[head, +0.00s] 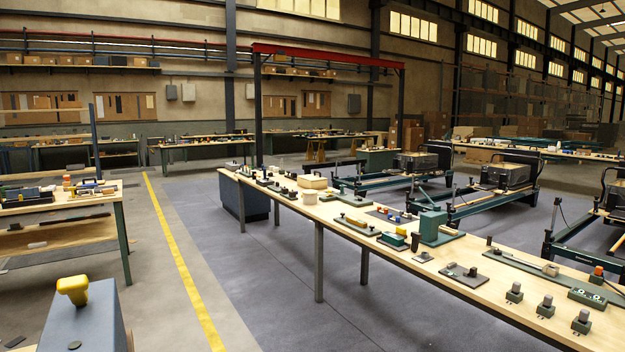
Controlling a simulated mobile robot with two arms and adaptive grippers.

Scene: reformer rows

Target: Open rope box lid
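No rope box lid can be picked out with certainty. A small pale wooden box (312,181) stands on the long workbench (338,240), and it looks closed. Dark box-like units (413,165) sit on the reformer frames behind the bench, too far off to tell whether they have lids. A blue-grey block (85,318) with a yellow knob-like part (73,289) on top stands at the lower left, cut off by the picture edge. Neither of my grippers is in view.
The long bench runs from the middle to the lower right, with several small fixtures and a green device (432,226) on it. Another cluttered bench (60,205) stands at the left. The floor between them, with a yellow line (178,255), is clear.

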